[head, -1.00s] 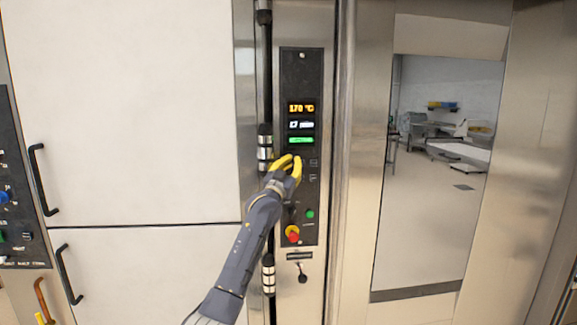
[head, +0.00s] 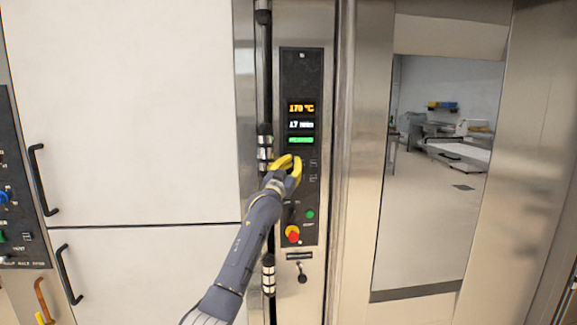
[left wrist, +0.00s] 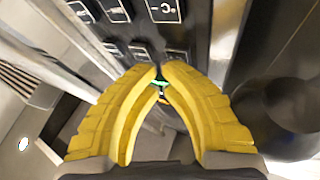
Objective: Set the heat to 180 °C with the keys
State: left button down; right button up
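The dark control panel (head: 301,75) stands upright between two oven fronts. Its orange heat display (head: 301,108) appears to read 170 °C. Small keys (head: 313,163) show in the panel's middle, just right of my left gripper. My yellow-fingered left gripper (head: 296,159) is at the panel and covers the keys on that side. In the left wrist view the fingertips (left wrist: 161,76) meet, with no object held between them. Dark keys with white symbols (left wrist: 165,9) lie just beyond the tips. I cannot tell whether the tips touch a key. My right gripper is not in view.
A white display (head: 301,125) and a green one (head: 301,140) sit below the heat reading. A green button (head: 310,214), a red knob on yellow (head: 292,234) and a small lever (head: 302,278) are lower. A glazed steel door (head: 430,200) stands at right.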

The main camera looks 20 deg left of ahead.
pick_arm(q)
jog(key=shift+w, duration=0.15)
dwell(0.5)
jog(key=shift+s+d, duration=0.3)
jog(key=shift+s, duration=0.5)
jog(key=shift+s+d, duration=0.3)
jog(key=shift+s, duration=0.45)
jog(key=shift+s+d, duration=0.35)
jog(key=shift+s, duration=0.45)
jog(key=shift+s+d, duration=0.3)
jog(key=shift+s, duration=0.45)
jog(key=shift+f, duration=0.1)
